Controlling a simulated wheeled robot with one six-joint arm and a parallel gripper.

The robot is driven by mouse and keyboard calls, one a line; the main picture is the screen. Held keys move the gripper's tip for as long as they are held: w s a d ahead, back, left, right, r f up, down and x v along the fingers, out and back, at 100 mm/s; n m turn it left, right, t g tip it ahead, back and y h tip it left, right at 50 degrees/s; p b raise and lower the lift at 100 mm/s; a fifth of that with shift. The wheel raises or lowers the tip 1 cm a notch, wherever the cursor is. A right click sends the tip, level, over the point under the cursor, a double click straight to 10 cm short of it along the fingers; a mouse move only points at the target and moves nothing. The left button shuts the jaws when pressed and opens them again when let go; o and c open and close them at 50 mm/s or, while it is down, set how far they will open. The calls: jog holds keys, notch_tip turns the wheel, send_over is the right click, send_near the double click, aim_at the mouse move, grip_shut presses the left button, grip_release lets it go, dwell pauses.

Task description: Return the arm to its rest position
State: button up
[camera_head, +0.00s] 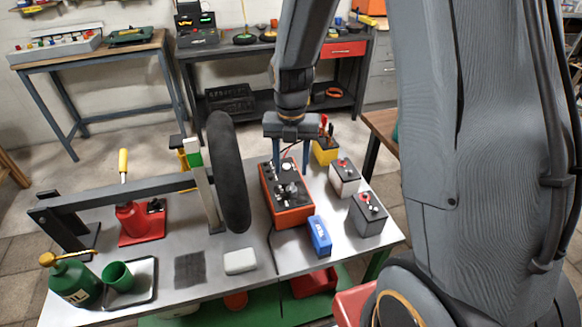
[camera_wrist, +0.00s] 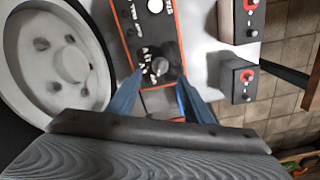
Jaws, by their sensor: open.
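My gripper (camera_head: 291,158) points down over the orange-and-black control box (camera_head: 293,215) on the metal workbench. In the wrist view its two blue fingers (camera_wrist: 157,88) are spread apart, with the dark knob (camera_wrist: 160,66) on the box's panel seen between them. Nothing is held. I cannot tell whether the fingertips touch the box. My arm reaches from the upper middle of the head view down to the bench.
A black tyre (camera_head: 229,172) stands upright left of the box; its pale wheel (camera_wrist: 62,62) shows in the wrist view. Batteries (camera_head: 368,213) stand to the right. A blue block (camera_head: 319,235), white block (camera_head: 240,262) and green oil can (camera_head: 74,283) are nearer the front.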

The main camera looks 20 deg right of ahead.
dwell(0.3)
jog(key=s+r+m, duration=0.2)
jog(key=s+m, duration=0.2)
jog(key=m, duration=0.6)
jog(key=s+d+r+m+t, duration=0.1)
jog(key=s+m, duration=0.4)
jog(key=m, duration=0.6)
jog(key=s+r+m, duration=0.3)
jog(key=s+m, duration=0.1)
jog(key=m, duration=0.6)
jog(key=shift+s+d+r+m, duration=0.15)
jog(key=shift+s+d+m, duration=0.15)
jog(key=shift+d, duration=0.05)
